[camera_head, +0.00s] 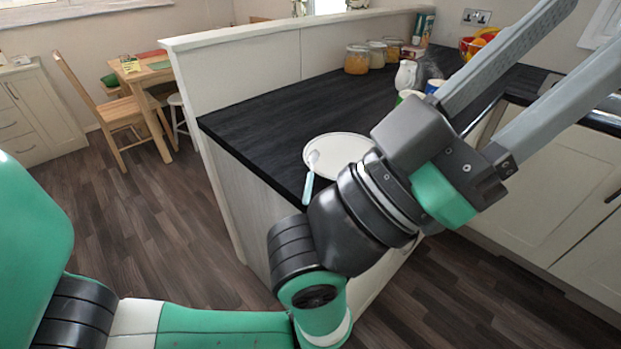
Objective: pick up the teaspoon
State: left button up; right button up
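A teaspoon (309,186) with a pale blue handle lies over the left rim of a white plate (340,146). Its bowl end is on the plate, and its handle points toward the near edge of the dark counter. My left gripper (590,32) reaches across the picture from the lower left, with its long grey fingers pointing up and right. The fingers are spread wide apart with nothing seen between them, and their tips run to the picture's edge. My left wrist covers the plate's right part and the counter corner from view. My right gripper is not in view.
Jars (357,59) stand along the low white wall (250,75) at the counter's back. A white jug (405,75), cups and a fruit bowl (474,45) stand farther right, partly behind my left gripper. The counter left of the plate is clear.

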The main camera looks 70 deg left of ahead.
pick_arm(q)
jog(key=shift+c, duration=0.3)
jog(key=c, duration=0.3)
jog(key=shift+c, duration=0.2)
